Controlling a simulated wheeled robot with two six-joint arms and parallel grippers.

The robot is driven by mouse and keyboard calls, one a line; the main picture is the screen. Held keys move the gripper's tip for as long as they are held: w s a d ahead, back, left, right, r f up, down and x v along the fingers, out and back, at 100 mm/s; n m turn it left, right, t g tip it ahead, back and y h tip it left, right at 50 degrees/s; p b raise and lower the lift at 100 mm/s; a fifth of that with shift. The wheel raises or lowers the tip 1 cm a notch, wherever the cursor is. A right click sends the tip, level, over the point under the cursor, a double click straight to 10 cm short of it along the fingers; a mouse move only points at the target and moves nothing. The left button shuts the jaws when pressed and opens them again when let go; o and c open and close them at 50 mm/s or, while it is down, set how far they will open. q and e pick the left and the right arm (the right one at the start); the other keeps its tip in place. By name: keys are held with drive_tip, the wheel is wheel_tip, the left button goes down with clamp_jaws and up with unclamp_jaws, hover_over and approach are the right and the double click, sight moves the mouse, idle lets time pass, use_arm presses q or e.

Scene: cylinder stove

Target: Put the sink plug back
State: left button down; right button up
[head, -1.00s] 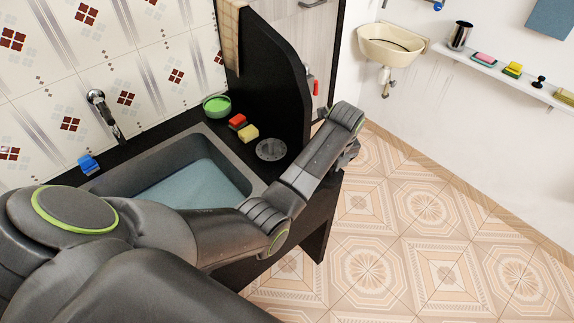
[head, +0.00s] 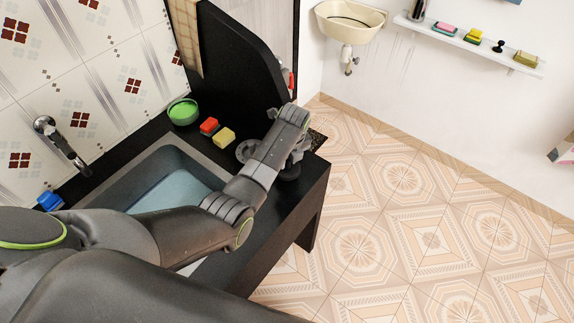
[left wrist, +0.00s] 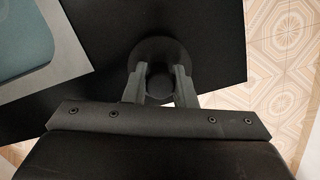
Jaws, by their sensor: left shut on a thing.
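The sink (head: 122,190) is a grey basin with a bluish bottom set in the black counter; my left arm hides part of it. A corner of the sink also shows at the left of the left wrist view (left wrist: 62,55). My left gripper (head: 292,160) is over the right part of the counter, to the right of the sink. In the left wrist view the left gripper (left wrist: 158,82) is shut on a dark round piece, which looks like the sink plug (left wrist: 158,52). A dark round part of it shows below the gripper (head: 290,173). My right gripper is not in view.
A grey round dish (head: 244,149) lies beside my left gripper. Red (head: 208,126) and yellow (head: 224,136) sponges, a green bowl (head: 183,111) and a blue sponge (head: 50,201) are around the sink. The tap (head: 62,145) is behind it. A tall black panel (head: 235,70) bounds the counter.

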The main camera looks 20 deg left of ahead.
sight(287, 167)
use_arm(q)
drive_tip(key=shift+f, duration=1.55)
drive_tip(key=c, duration=1.2)
unclamp_jaws()
drive_tip(key=shift+f, duration=0.1)
drive_tip(key=r, duration=0.4)
drive_tip(key=s+d+r, duration=0.1)
drive_tip(key=r, duration=0.7)
drive_tip(key=shift+s+d+r, duration=0.1)
drive_tip(key=shift+s+d, duration=0.05)
